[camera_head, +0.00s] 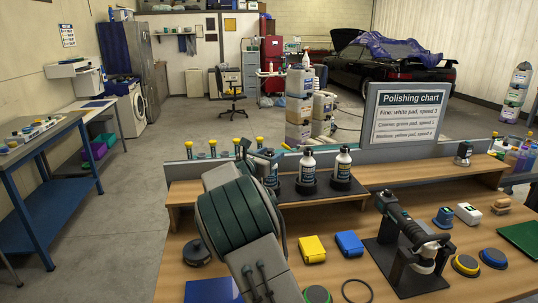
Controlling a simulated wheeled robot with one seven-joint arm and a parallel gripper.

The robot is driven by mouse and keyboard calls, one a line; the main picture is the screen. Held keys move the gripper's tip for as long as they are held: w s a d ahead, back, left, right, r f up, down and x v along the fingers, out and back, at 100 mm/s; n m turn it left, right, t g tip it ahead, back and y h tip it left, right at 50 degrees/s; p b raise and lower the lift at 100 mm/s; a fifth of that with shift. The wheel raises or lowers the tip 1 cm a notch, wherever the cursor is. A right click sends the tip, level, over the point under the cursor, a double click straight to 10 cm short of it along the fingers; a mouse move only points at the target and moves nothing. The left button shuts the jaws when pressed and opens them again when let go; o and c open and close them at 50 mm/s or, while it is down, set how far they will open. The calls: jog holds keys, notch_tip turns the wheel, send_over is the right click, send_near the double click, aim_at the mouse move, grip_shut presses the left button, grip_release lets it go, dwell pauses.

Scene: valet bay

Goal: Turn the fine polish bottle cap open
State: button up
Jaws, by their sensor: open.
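Two white polish bottles with black caps stand upright in black holders on the raised wooden shelf: one in the middle (307,168) and one to its right (343,165). Their labels are too small to read, so I cannot tell which one is the fine polish. My gripper (264,161) is at the left of these bottles, at shelf height, apart from both. It is open, but my arm hides much of it and the shelf behind it.
A polishing chart (408,114) stands behind the shelf. A polisher (408,238) on a black stand is at the right front. A yellow block (312,249), a blue block (349,243) and several round pads lie on the bench. Bare wood shows right of the bottles.

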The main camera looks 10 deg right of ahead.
jog(key=shift+c, duration=0.3)
jog(key=c, duration=0.9)
